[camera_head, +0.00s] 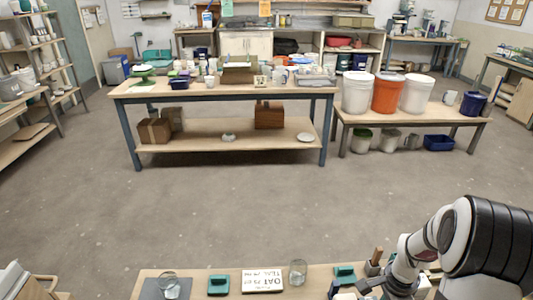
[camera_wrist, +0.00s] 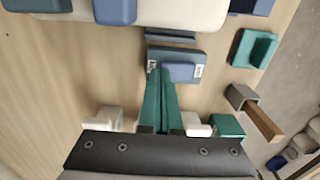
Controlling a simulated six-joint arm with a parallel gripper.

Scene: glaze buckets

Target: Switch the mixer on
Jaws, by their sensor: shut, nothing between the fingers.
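In the wrist view, a small blue-grey box (camera_wrist: 190,56) with a bluer panel and two white labels lies on the wooden table. It looks like a switch box; I cannot read the labels. My gripper (camera_wrist: 165,72) has its green fingers shut and empty, with the tips over the front of this box, close to the bluer panel. I cannot tell whether they touch it. A large pale body (camera_wrist: 170,12) with blue-grey parts lies beyond the box, cut off by the picture's top; it may be part of the mixer. In the head view my arm hides this area.
A green block (camera_wrist: 250,48) and a grey holder (camera_wrist: 240,97) with a wooden stick are right of the box. In the head view, a lettered card (camera_head: 263,281) and a glass jar (camera_head: 298,272) stand on the near table. White and orange buckets (camera_head: 388,93) stand far back.

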